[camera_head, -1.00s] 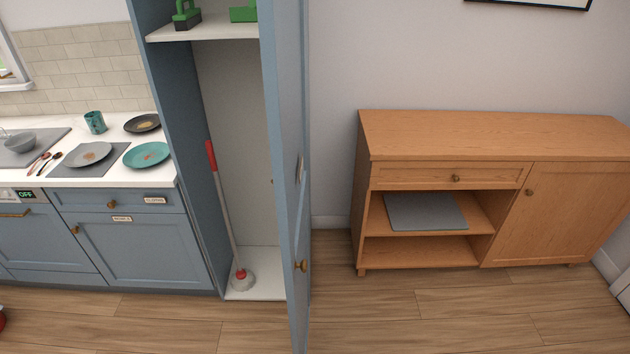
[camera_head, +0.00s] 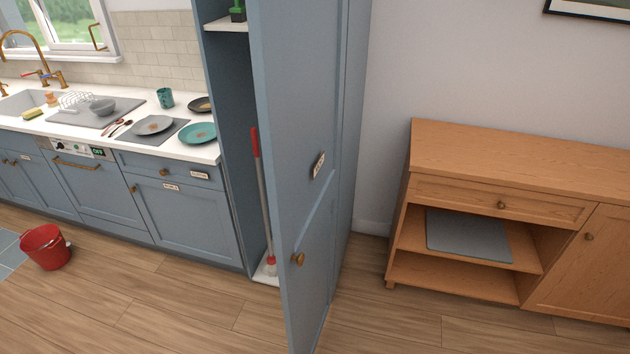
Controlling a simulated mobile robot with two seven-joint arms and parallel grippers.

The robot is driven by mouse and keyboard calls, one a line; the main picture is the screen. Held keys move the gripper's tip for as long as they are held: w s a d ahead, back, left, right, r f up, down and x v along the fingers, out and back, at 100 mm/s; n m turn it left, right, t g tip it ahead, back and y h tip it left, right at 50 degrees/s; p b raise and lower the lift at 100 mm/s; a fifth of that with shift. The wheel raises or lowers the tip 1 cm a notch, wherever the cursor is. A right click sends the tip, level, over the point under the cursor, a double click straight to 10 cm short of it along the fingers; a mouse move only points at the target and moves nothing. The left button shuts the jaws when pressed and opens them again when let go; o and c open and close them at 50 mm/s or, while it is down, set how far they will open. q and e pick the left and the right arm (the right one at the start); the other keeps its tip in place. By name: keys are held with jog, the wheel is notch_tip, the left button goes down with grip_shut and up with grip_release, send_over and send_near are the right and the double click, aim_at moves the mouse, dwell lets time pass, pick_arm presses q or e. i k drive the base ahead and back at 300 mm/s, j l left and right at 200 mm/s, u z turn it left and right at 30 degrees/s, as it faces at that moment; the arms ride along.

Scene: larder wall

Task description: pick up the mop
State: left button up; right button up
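The mop (camera_head: 263,205) stands upright, slightly tilted, inside the tall blue cupboard (camera_head: 230,120). It has a red grip at the top, a grey pole and a red-and-pale head on the cupboard floor. The open cupboard door (camera_head: 300,180) stands in front of the right part of the cupboard's inside and passes close to the mop, covering part of its head. Neither of my grippers is in view.
A red bucket (camera_head: 46,247) stands on the floor at the left. The counter (camera_head: 180,148) holds plates, a cup and cutlery. A wooden sideboard (camera_head: 510,150) stands at the right. The wooden floor (camera_head: 180,300) in front is clear.

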aim_at(269, 265)
jog(key=u, duration=1.3)
jog(key=i+j, duration=0.15)
jog(key=i, duration=0.4)
jog(key=i+j, duration=0.15)
jog(key=i, duration=0.45)
jog(key=i+j, duration=0.15)
jog(key=i, duration=0.4)
jog(key=i+j, duration=0.2)
jog(key=i, duration=0.4)
jog(key=i+j+z, duration=0.1)
jog(key=i+z, duration=0.25)
jog(key=i+j+z, duration=0.1)
jog(key=z, duration=0.25)
jog(key=i+j+z, duration=0.2)
jog(key=z, duration=0.15)
jog(key=i+l+z, duration=0.15)
jog(key=z, duration=0.15)
